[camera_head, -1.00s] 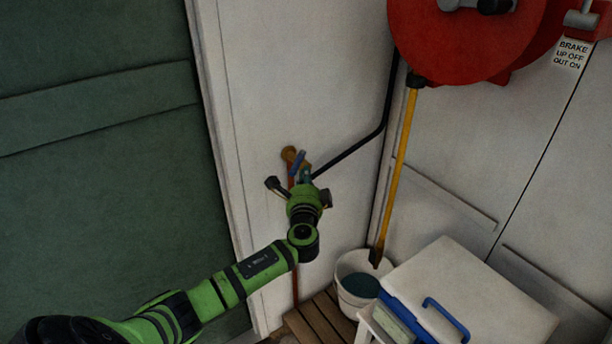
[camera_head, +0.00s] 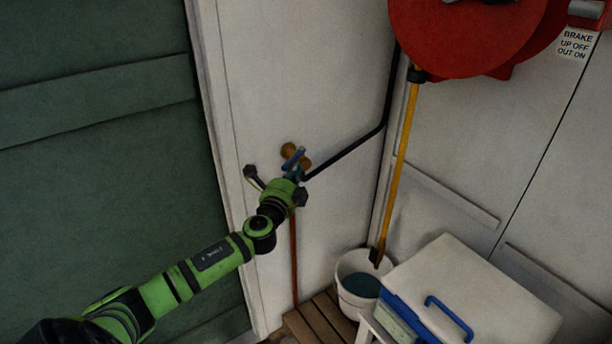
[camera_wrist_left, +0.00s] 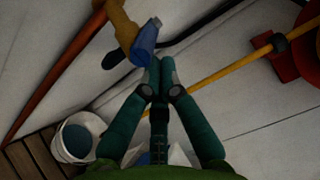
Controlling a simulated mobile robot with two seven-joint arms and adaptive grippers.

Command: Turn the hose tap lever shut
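The brass hose tap (camera_head: 288,150) is on the white wall, above a thin reddish pipe. Its blue lever (camera_head: 295,158) slants up to the right across it. In the left wrist view the brass tap (camera_wrist_left: 122,25) is at the top, with the blue lever (camera_wrist_left: 146,41) on its right. My left gripper (camera_head: 294,173) is just below the lever in the head view. In the left wrist view its fingertips (camera_wrist_left: 161,68) are together, with nothing seen between them, close beside the lever's lower end. I cannot tell whether they touch it. My right gripper is in neither view.
A black hose (camera_head: 347,153) runs right from the tap. A red reel (camera_head: 470,35) hangs at upper right. A white-lidded cooler (camera_head: 475,290) stands at lower right. A green door (camera_head: 95,170) is at left.

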